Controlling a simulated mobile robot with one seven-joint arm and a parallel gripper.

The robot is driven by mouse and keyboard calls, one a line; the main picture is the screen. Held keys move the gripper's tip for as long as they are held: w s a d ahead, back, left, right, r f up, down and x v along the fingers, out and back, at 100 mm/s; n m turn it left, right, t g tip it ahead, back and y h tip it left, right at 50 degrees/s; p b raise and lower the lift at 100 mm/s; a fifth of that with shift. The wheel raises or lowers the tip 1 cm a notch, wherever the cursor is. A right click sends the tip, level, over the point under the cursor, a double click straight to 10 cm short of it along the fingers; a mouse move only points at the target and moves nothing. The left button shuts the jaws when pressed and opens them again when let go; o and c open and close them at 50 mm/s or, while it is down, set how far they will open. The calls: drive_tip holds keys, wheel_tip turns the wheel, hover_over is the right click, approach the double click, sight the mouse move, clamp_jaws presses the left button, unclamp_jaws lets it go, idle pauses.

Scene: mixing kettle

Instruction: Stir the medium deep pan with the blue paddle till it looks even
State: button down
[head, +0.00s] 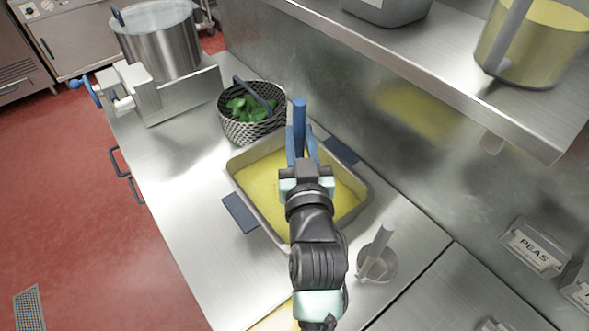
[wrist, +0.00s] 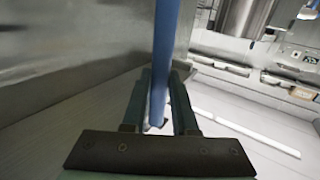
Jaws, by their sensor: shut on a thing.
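The medium deep pan (head: 248,178) is a rectangular metal pan on the steel counter, with dark handle pads at two sides. It holds a yellow mass (head: 262,185) that looks mostly uniform where it shows. My gripper (head: 302,145) is over the pan, shut on the blue paddle (head: 299,112). The paddle's shaft stands up out of the jaws. In the wrist view the blue shaft (wrist: 164,50) runs between the two fingers (wrist: 158,105). The paddle's lower end is hidden behind my gripper and arm, so I cannot tell whether it touches the yellow mass.
A basket of green leaves (head: 225,122) stands just behind the pan. A steel pot (head: 165,52) is at the far left. A round holder with a grey handle (head: 378,258) stands at front right. A shelf (head: 450,90) carrying a yellow-filled container (head: 540,45) overhangs the right side.

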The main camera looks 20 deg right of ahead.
drive_tip(key=shift+w+b, duration=0.1)
drive_tip(key=shift+b, duration=0.6)
drive_tip(key=shift+w+d, duration=0.5)
drive_tip(key=shift+w, duration=2.5)
wheel_tip(320, 180, up, 13)
drive_tip(key=p, duration=0.8)
drive_tip(key=shift+f+p, duration=0.2)
drive_tip(key=shift+p, duration=0.15)
drive_tip(key=shift+f, duration=0.1)
